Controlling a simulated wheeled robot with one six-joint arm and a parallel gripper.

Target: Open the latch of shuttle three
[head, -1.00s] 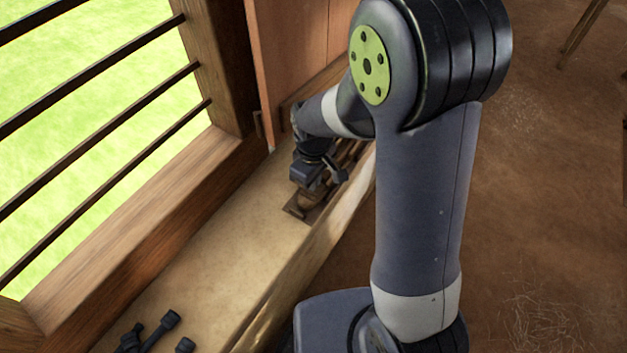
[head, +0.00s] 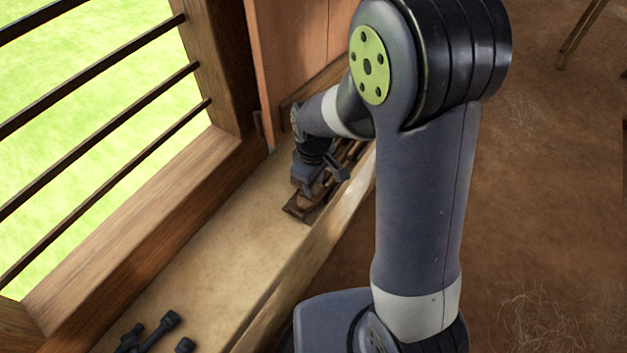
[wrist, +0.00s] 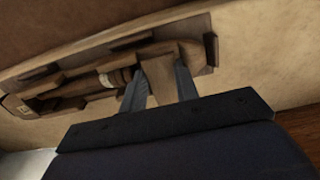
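In the wrist view a brown wooden shuttle (wrist: 105,80) with dark bands round its middle lies in a shallow dark wooden holder (wrist: 212,50). My gripper (wrist: 162,70) is over the shuttle's right part, its two fingers apart. A lighter tan block-like piece (wrist: 158,78) shows between the fingers; I cannot tell whether they press on it or whether it is the latch. In the head view my gripper (head: 307,182) is low over the near end of the holder (head: 298,211) on the ledge, and hides part of it. I can read no shuttle number.
The pale ledge (head: 225,248) runs beside a barred window (head: 100,145); its middle is clear. Dark rod-like pieces (head: 158,330) lie at its near end. A wooden panel (head: 290,60) stands behind my gripper. Brown floor (head: 545,200) lies open to the right.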

